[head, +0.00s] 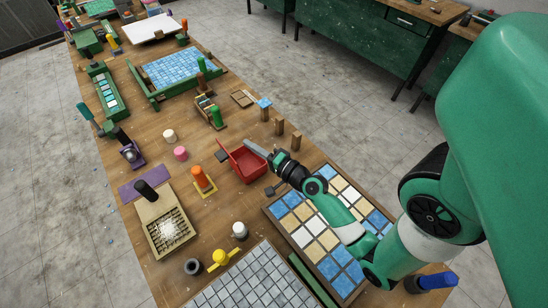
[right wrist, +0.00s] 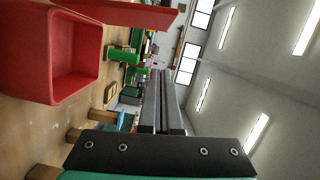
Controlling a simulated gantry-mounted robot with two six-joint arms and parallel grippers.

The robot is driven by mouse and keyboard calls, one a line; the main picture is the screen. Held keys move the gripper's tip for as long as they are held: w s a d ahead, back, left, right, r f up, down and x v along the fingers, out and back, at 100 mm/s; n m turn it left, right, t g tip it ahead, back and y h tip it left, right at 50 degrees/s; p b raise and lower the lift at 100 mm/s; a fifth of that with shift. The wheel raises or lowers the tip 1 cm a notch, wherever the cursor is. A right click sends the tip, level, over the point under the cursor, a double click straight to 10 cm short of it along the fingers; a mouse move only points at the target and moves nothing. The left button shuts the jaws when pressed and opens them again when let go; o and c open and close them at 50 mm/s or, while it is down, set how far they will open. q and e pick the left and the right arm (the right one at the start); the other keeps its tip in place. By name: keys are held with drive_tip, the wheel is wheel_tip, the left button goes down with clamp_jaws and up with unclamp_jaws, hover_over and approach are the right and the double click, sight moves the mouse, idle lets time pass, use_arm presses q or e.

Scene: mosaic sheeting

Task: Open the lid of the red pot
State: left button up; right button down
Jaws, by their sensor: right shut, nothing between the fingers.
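The red pot (head: 249,168) is a box-like container near the middle of the bench. Its open inside shows in the head view and in the right wrist view (right wrist: 62,60). A flat red panel (right wrist: 140,14), apparently its lid, stands away from the opening along one edge in the right wrist view. My right gripper (head: 248,145) is beside the pot's upper right edge, above the bench. Its fingers (right wrist: 162,88) are together with nothing between them. I cannot tell whether they touch the pot. My left gripper is not in view.
A tray of blue, cream and tan tiles (head: 283,210) lies under my right arm. Wooden blocks (head: 279,127) stand beyond the gripper. An orange-handled tool (head: 197,172) and a white jar (head: 240,230) stand near the pot. A grey tile sheet (head: 255,285) lies in front.

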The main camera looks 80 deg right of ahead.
drive_tip(key=b+v, duration=0.2)
drive_tip(key=v, duration=0.7)
drive_tip(key=shift+a+b, duration=0.4)
